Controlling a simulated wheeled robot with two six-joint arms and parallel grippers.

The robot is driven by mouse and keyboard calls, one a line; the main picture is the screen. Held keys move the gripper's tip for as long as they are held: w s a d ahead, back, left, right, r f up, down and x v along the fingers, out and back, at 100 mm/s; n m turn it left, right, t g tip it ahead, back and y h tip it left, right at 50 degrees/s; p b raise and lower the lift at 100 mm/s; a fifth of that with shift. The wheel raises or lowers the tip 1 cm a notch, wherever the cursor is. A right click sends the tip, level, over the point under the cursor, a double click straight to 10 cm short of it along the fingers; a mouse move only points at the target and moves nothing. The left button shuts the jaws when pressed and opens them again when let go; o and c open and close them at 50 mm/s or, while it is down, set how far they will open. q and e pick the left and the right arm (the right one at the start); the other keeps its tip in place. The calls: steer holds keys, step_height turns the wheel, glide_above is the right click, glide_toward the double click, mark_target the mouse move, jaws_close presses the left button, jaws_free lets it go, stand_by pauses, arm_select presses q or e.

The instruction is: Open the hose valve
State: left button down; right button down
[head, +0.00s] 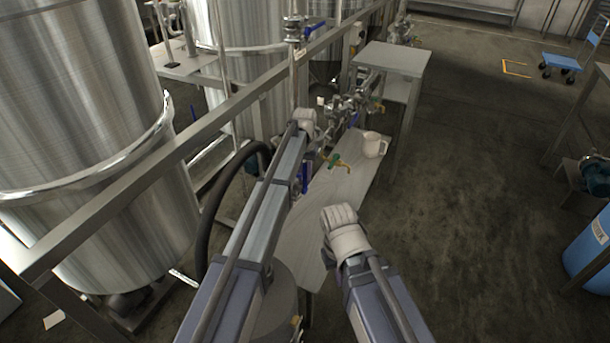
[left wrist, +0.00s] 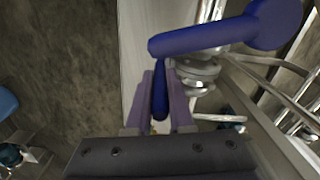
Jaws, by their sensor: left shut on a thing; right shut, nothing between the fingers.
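A blue valve lever (left wrist: 160,92) lies between the two fingers of my left gripper (left wrist: 160,95) in the left wrist view, and the gripper is shut on it. A larger blue bar with a rounded end (left wrist: 225,35) crosses above it; I cannot tell whether they are one piece. Metal pipe fittings (left wrist: 197,78) are just right of the fingers. In the head view my left gripper (head: 305,122) is over the pipework, its fingers not clear, with blue parts (head: 305,178) below it. My right gripper (head: 342,222) is shut and empty, lower, above the table's right edge.
Big steel tanks (head: 85,130) and a metal rail (head: 110,215) fill the left. A dark hose (head: 215,200) curves beside my left arm.

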arm_select(q)
steer(key=w+g, duration=0.1)
steer(key=g+y+b, duration=0.1)
steer(key=shift+w+d+f+g, duration=0.15)
steer(key=shift+w+d+g, duration=0.15)
steer(key=shift+w+d, duration=0.05)
stand_by(0.4)
steer(key=c, duration=0.8)
jaws_free()
